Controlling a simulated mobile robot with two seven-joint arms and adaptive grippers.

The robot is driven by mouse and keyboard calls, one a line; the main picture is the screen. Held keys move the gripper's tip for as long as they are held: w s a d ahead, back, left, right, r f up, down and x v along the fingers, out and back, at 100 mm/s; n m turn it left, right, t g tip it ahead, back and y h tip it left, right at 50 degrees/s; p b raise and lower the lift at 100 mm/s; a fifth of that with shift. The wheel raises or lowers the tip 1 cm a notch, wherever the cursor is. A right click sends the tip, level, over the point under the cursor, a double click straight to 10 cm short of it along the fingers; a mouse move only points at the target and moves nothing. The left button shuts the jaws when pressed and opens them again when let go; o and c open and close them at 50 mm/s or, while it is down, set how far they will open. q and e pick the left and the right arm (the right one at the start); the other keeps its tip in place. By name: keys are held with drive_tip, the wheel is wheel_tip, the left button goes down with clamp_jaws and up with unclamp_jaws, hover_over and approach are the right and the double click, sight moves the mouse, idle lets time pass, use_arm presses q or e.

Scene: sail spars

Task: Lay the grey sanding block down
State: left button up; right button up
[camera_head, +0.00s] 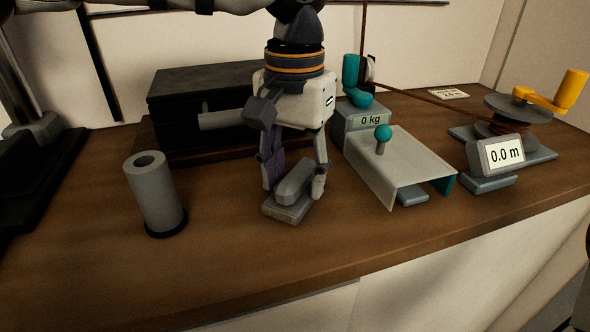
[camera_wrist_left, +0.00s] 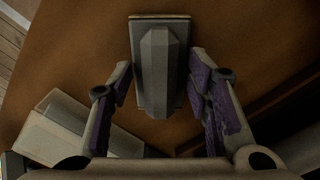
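The grey sanding block (camera_head: 291,196) rests on the brown worktop, flat side down, with its ridged grip on top. My left gripper (camera_head: 294,186) points down over it, one finger on each side. In the left wrist view the sanding block (camera_wrist_left: 160,65) lies between the purple-padded fingers of the left gripper (camera_wrist_left: 160,72). The fingers look spread, with gaps beside the grip, and do not appear to clamp it. My right gripper is not in view.
A grey cylinder (camera_head: 155,195) stands to the left. A dark box (camera_head: 215,85) is behind the gripper. A length display (camera_head: 497,158) and a winch (camera_head: 515,108) are farther right. The front worktop is clear.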

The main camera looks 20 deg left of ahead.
sight(295, 172)
use_arm(q)
wheel_tip(295, 172, up, 12)
drive_tip(key=shift+r, duration=0.15)
idle(0.4)
